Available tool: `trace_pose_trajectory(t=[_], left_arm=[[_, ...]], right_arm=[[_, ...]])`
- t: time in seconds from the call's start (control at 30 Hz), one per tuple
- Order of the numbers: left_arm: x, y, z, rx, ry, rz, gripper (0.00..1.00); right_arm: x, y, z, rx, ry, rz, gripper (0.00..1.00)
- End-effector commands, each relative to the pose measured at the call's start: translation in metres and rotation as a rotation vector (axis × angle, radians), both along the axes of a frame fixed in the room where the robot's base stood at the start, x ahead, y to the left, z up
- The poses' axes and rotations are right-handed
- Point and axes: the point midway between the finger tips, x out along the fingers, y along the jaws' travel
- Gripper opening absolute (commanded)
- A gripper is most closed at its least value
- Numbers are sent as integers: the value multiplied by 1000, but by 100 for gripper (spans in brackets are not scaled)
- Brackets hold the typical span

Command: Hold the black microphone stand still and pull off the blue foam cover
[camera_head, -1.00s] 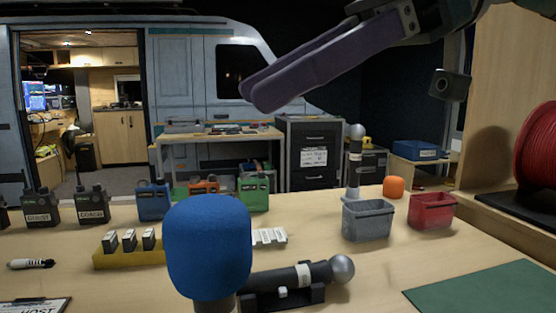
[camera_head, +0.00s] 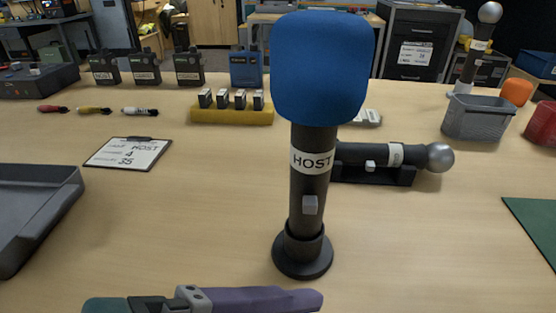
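The black microphone stand (camera_head: 308,205) stands upright on a round base on the table, with a white HOST band and a small grey switch. The blue foam cover (camera_head: 322,66) sits over its top and hides the microphone's head. My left gripper (camera_head: 318,300), with purple fingers, is at the bottom edge, in front of the stand's base and apart from it. Its fingers are seen side-on and partly cut off, so its opening is unclear. My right gripper is out of view.
Behind the stand, a black microphone (camera_head: 372,156) lies in a cradle. A clipboard (camera_head: 129,153) and a grey tray (camera_head: 35,215) are at the left. A yellow battery holder (camera_head: 231,116) and grey bin (camera_head: 477,117) stand farther back. The table around the stand's base is clear.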

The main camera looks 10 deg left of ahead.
Motion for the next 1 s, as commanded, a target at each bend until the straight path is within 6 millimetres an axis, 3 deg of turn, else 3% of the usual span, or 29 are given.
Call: trace_pose_trajectory(t=[0.2,0.4,0.67,1.0], left_arm=[[43,10,5,-407,312,452,87],[68,23,8,-680,502,699,87],[85,21,5,-787,573,783,87],[126,-16,-18,-780,570,779,87]], right_arm=[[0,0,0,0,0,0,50],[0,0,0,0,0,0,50],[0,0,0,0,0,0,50],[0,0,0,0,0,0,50]])
